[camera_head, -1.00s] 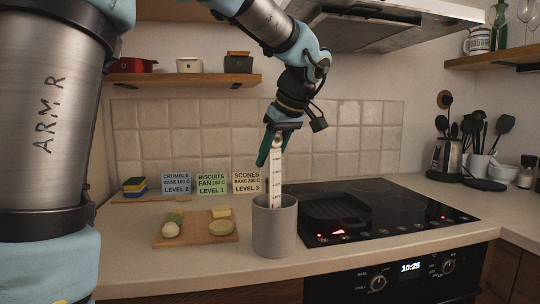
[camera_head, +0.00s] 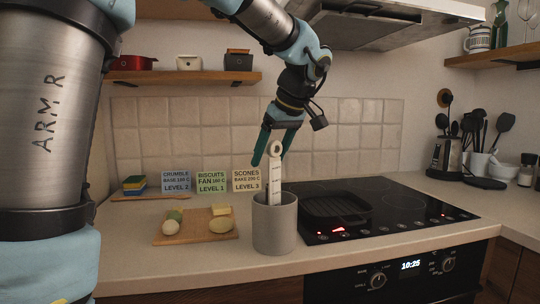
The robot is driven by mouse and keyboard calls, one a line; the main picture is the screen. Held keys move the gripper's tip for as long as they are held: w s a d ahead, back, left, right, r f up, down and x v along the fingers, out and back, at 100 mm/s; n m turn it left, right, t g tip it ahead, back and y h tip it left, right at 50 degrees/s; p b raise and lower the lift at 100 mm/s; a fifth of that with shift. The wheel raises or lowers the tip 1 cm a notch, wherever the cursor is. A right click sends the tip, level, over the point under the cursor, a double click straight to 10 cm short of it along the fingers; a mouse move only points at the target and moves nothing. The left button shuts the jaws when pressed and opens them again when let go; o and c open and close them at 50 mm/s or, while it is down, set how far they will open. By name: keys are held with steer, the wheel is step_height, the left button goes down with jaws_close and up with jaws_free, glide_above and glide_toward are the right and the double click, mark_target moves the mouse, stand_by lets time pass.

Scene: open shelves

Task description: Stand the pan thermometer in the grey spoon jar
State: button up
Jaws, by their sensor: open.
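The pan thermometer (camera_head: 272,168) is a white strip with a ring at its top. It stands in the grey spoon jar (camera_head: 274,231), its upper half above the rim and leaning slightly; its lower end is hidden inside the jar. The jar stands upright on the counter, left of the hob. My gripper (camera_head: 270,160) is open above the jar, with its teal fingers around the ring end. A gap shows between the fingers and the thermometer.
A wooden board (camera_head: 190,238) with food pieces lies left of the jar. Three label cards (camera_head: 212,182) stand against the tiled wall. The black hob (camera_head: 400,212) with a grill pan (camera_head: 335,206) is on the right. A range hood (camera_head: 375,25) hangs above.

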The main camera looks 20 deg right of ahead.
steer(key=v, duration=1)
steer(key=shift+r+b, duration=0.3)
steer(key=shift+b, duration=0.05)
steer(key=shift+s, duration=0.15)
